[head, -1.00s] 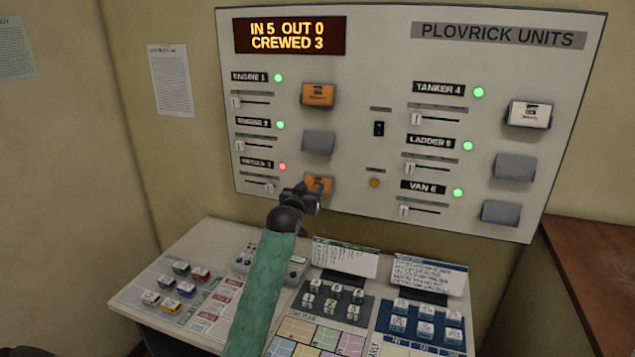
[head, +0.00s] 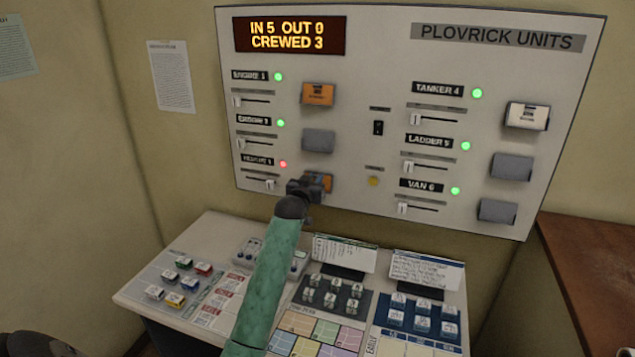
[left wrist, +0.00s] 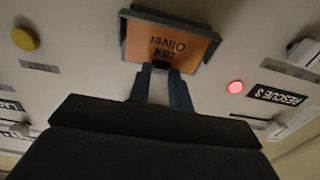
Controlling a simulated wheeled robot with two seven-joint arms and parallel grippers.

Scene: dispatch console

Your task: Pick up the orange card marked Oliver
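The orange card marked Oliver (left wrist: 190,45) sits in a dark-rimmed holder on the wall panel. It appears upside down in the left wrist view, and its lettering is readable. In the head view the card (head: 326,180) shows only partly behind my left gripper (head: 312,188), beside the row with the red light. In the left wrist view the two fingers of the gripper (left wrist: 161,72) reach the card's edge at its small dark mark. The fingertips are close together; whether they are closed on the card is not clear. My right gripper is not in view.
The panel (head: 400,60) holds another orange card (head: 318,94), a white card (head: 527,115), empty grey holders, sliders and a yellow button (head: 373,181). Below is a desk (head: 215,235) with small coloured blocks and two propped note sheets (head: 345,252). A brown surface (head: 590,260) stands at the right.

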